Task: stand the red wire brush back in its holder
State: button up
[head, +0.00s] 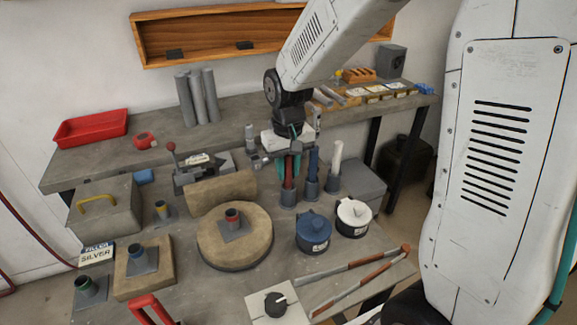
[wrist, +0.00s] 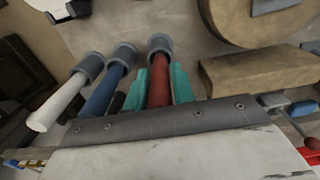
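The red wire brush (head: 289,172) stands upright with its lower end in a grey cup-shaped holder (head: 288,197) on the bench. In the wrist view the red handle (wrist: 159,88) runs into the mouth of its grey holder (wrist: 160,45). My gripper (head: 289,165) points down over it, with one teal finger on each side of the red handle. In the wrist view the fingers (wrist: 159,84) lie close against the handle, and I see no clear gap. The brush's bristle end is hidden inside the holder.
A blue-handled brush (head: 313,165) and a white-handled brush (head: 336,160) stand in grey holders just right. Blue (head: 313,231) and white (head: 353,216) lidded pots stand in front. A round tan block (head: 235,250) and a tan half-round block (head: 221,192) are to the left.

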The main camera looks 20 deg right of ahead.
jog(key=o, duration=0.3)
jog(key=shift+o, duration=0.2)
notch_tip(320, 180, up, 8)
jog(key=shift+f, duration=0.1)
dwell(0.4)
jog(key=s+d+r, duration=0.1)
jog(key=s+r, duration=0.1)
jog(key=s, duration=1)
jog(key=s+d+r+t, duration=0.1)
jog(key=s+d+r, duration=0.1)
jog(key=s, duration=1.1)
jog(key=shift+r, duration=0.85)
